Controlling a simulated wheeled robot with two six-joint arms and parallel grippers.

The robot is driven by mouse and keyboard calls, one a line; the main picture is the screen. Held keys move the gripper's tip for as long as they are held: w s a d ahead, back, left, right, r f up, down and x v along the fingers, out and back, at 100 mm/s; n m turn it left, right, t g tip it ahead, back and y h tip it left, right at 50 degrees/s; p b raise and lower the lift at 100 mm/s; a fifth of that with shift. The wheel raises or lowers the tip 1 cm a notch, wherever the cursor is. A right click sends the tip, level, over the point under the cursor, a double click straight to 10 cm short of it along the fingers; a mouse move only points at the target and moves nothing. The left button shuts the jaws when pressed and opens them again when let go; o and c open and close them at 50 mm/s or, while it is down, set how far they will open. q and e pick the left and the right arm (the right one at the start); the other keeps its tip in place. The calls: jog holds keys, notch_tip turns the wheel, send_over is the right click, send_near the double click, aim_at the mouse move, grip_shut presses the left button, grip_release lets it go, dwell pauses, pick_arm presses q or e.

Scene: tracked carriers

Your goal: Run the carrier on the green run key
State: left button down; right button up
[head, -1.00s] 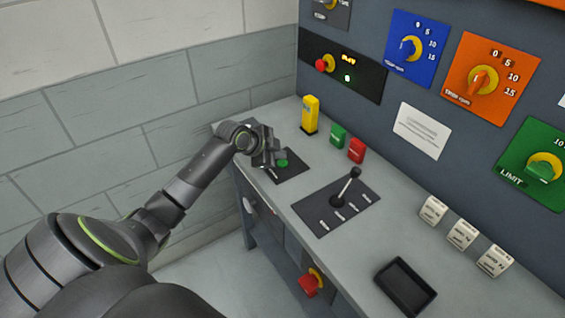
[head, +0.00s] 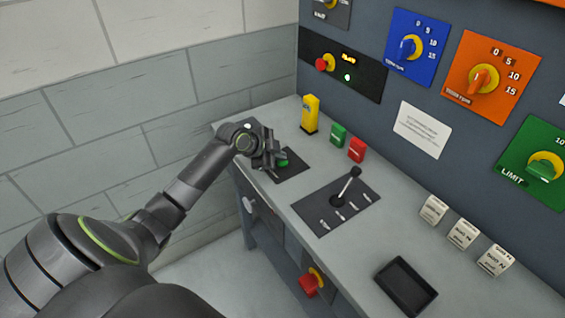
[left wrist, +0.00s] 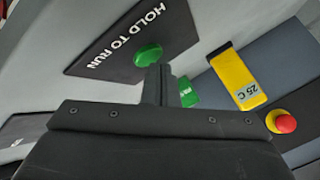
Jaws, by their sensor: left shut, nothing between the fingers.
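The green run key (head: 284,163) is a round button on a black plate near the back left of the desk, partly hidden by my left gripper in the head view. In the left wrist view the key (left wrist: 148,54) sits on the plate marked HOLD TO RUN (left wrist: 120,40). My left gripper (head: 276,160) is shut and empty, its fingertips at the key. In the left wrist view the shut fingers (left wrist: 156,80) overlap the key's edge; I cannot tell whether they press it. My right gripper is not in view.
A black display panel (head: 370,80) on the wall shows amber text and a green light. A yellow block (head: 310,114), small green (head: 338,135) and red (head: 357,150) blocks, a lever (head: 347,187) and a black tray (head: 405,286) stand to the right.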

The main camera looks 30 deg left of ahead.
aim_at(279, 163)
pick_arm(q)
jog(key=shift+f+b, duration=0.3)
jog(key=shift+f, duration=0.25)
dwell(1.8)
dwell(2.4)
jog(key=shift+r+p, duration=0.85)
jog(key=shift+r, duration=0.1)
jog(key=shift+r, duration=0.1)
notch_tip(279, 163, up, 5)
jog(key=p, duration=0.4)
jog(key=shift+p, duration=0.3)
dwell(1.3)
